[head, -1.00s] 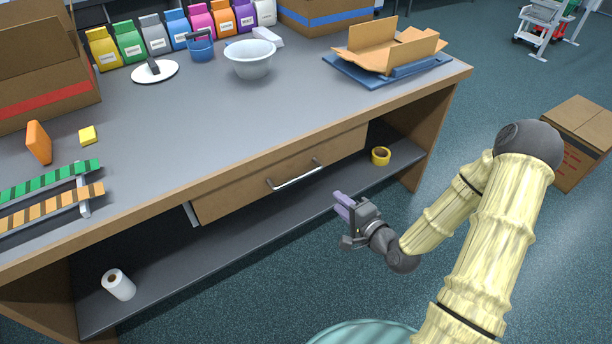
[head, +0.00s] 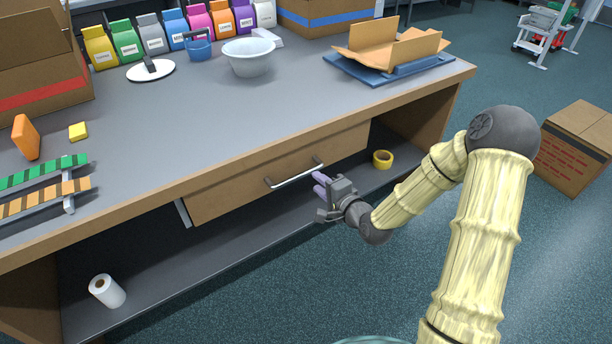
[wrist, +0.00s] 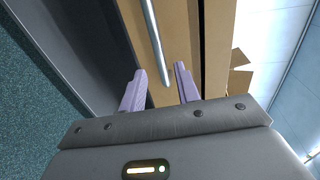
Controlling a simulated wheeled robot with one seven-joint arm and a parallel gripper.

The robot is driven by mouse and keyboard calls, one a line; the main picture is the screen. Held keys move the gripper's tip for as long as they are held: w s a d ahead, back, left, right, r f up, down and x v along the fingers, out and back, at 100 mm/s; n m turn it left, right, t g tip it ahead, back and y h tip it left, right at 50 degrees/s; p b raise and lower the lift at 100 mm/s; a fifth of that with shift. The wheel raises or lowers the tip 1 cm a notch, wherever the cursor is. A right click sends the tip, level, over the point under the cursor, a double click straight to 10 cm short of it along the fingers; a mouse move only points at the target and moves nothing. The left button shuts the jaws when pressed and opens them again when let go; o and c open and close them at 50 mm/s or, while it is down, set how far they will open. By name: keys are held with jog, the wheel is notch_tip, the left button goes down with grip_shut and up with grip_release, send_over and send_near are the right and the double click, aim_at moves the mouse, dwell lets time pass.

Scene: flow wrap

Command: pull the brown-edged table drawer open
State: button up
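The brown table drawer (head: 275,170) sits under the grey tabletop and looks shut. Its silver bar handle (head: 295,174) runs along its front. My gripper (head: 319,183) is just in front of the right end of the handle, with its purple fingers pointing at the drawer. In the wrist view the two fingers (wrist: 160,88) are spread apart. The handle (wrist: 155,40) reaches from the top edge down to between the fingertips. The fingers are not closed on it. I cannot tell whether they touch it.
On the tabletop (head: 200,120) stand a white bowl (head: 249,56) and a blue tray (head: 350,70). A cardboard box (head: 570,150) stands on the floor at right.

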aim_at(306, 171)
jog(key=b+x, duration=0.1)
jog(key=x, duration=0.6)
jog(key=shift+w, duration=0.15)
jog(key=shift+a, duration=0.15)
jog(key=shift+a, duration=0.1)
jog(key=c, duration=0.5)
grip_shut()
